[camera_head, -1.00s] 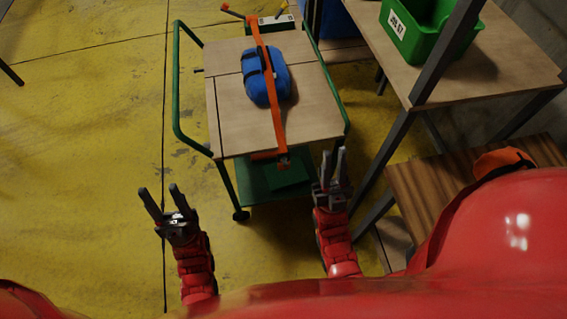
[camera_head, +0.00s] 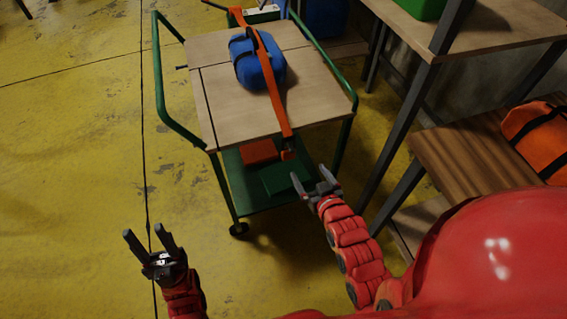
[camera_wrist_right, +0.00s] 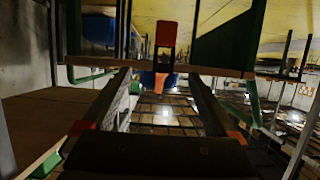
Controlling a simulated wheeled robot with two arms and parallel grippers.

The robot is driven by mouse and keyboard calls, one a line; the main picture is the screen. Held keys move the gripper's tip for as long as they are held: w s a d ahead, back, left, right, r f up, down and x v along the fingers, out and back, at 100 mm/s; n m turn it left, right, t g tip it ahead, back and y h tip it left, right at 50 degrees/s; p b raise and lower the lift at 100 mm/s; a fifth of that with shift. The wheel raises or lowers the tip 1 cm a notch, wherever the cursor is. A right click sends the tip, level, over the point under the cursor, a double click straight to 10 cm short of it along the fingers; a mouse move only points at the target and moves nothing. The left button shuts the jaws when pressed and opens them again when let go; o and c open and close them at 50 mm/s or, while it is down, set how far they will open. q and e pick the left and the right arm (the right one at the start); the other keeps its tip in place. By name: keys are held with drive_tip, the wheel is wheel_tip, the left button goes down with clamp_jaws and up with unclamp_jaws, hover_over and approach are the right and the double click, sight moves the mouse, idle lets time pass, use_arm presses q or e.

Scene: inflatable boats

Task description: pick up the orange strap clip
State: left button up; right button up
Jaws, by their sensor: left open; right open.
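An orange strap (camera_head: 268,70) runs over a blue bundle (camera_head: 247,68) on the cart top. Its near end hangs over the cart's front edge, with the orange strap clip (camera_head: 287,146) at the end, dark at its lower part. In the right wrist view the orange clip (camera_wrist_right: 166,34) shows ahead, between the fingers' directions and apart from them. My right gripper (camera_head: 311,177) is open and empty, just below and right of the clip; its fingers also show in the wrist view (camera_wrist_right: 159,75). My left gripper (camera_head: 147,233) is open and empty over the floor, left of the cart.
The cart (camera_head: 230,112) has green rails and a lower shelf with an orange item (camera_head: 260,151) and a green one (camera_head: 285,178). A wooden bench (camera_head: 468,158) with an orange bag (camera_head: 545,140) stands at right. The yellow floor (camera_head: 80,150) at left is clear.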

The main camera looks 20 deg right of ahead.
wheel_tip(320, 180, down, 2)
drive_tip(key=b, duration=1.2)
approach(290, 155)
drive_tip(key=w, duration=0.4)
drive_tip(key=x, duration=0.2)
drive_tip(key=shift+w+d+f, duration=0.1)
drive_tip(key=shift+w+f, duration=0.1)
drive_tip(key=x, duration=0.2)
drive_tip(key=b+x, duration=0.1)
drive_tip(key=x, duration=0.2)
drive_tip(key=shift+s+a+f, duration=0.1)
drive_tip(key=shift+a+f, duration=0.1)
drive_tip(key=shift+f, duration=0.2)
clamp_jaws()
